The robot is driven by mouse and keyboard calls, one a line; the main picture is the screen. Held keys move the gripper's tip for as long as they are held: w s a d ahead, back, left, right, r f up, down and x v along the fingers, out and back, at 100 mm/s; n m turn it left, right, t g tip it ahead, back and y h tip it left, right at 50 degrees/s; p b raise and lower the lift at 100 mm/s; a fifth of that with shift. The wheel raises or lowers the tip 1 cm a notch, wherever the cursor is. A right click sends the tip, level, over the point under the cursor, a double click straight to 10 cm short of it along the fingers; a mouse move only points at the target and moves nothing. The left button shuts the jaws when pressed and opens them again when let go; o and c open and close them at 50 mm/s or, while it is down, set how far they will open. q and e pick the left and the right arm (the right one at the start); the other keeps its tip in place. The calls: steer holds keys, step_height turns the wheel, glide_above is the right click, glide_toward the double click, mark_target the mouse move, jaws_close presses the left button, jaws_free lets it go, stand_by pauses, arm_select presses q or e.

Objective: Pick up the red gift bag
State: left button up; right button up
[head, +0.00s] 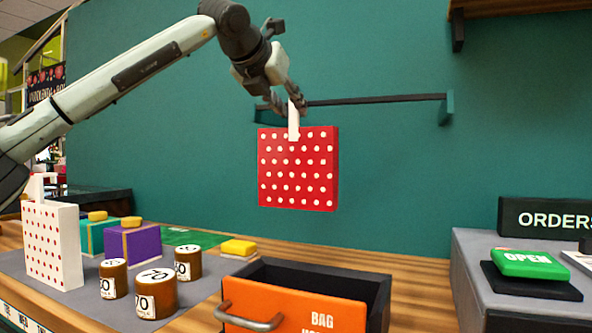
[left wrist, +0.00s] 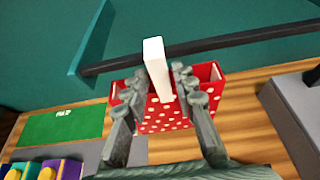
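The red gift bag (head: 298,170) with white dots hangs upright in the air in front of the teal wall, well above the counter. Its white handle (head: 293,122) stands up from the top. My left gripper (head: 287,105) is shut on this handle from above, one finger on each side. In the left wrist view the white handle (left wrist: 157,68) lies between the fingers of the left gripper (left wrist: 160,88), with the dotted red bag (left wrist: 163,117) below. My right gripper is not in view.
A dark rail (head: 380,99) on the wall runs behind the bag. Below stand an orange-fronted drawer box (head: 300,310), several brown jars (head: 155,292), a white dotted bag (head: 52,245) and a purple box (head: 132,243). A grey stand (head: 475,270) with a green OPEN button (head: 528,263) is at right.

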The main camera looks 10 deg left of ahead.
arm_select(q)
jaws_close()
steer(key=shift+r, duration=0.1)
